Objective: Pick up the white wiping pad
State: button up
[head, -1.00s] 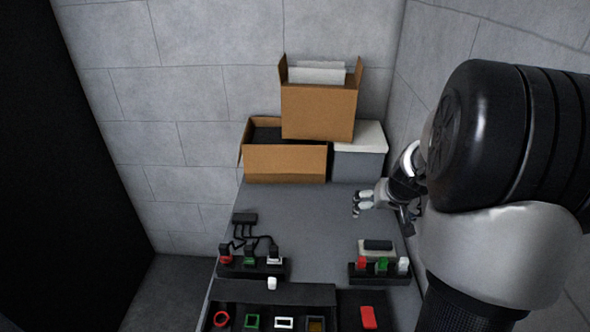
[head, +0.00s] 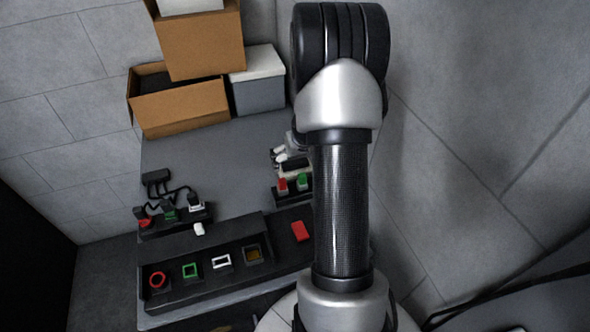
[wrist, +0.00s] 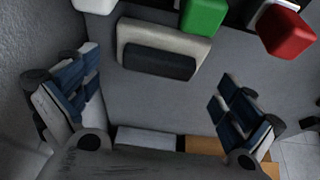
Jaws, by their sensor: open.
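The white wiping pad (wrist: 203,48) is a cream-white block with a dark grey top piece, lying flat on the grey table. It is upper centre in the wrist view, ahead of and between the fingers. In the head view the pad (head: 296,168) is partly hidden by my gripper and arm. My gripper (wrist: 157,85) is open and empty, one finger on each side of the picture, and apart from the pad. In the head view my gripper (head: 284,155) shows small beside my arm, at the pad's far side.
A rack with red (head: 282,185) and green (wrist: 204,17) blocks stands close by the pad. Cardboard boxes (head: 180,107) and a grey lidded box (head: 258,95) stand at the back. A black tray (head: 190,290) with coloured frames lies in front. The table's middle is clear.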

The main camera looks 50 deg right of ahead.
aim_at(296, 163)
jog(key=b+x, duration=0.1)
jog(key=x, duration=0.4)
jog(key=shift+c, duration=0.5)
jog(key=shift+s, duration=0.1)
jog(key=c, duration=0.6)
jog(key=shift+r, duration=0.15)
notch_tip(296, 163, up, 20)
jog(key=p, duration=0.6)
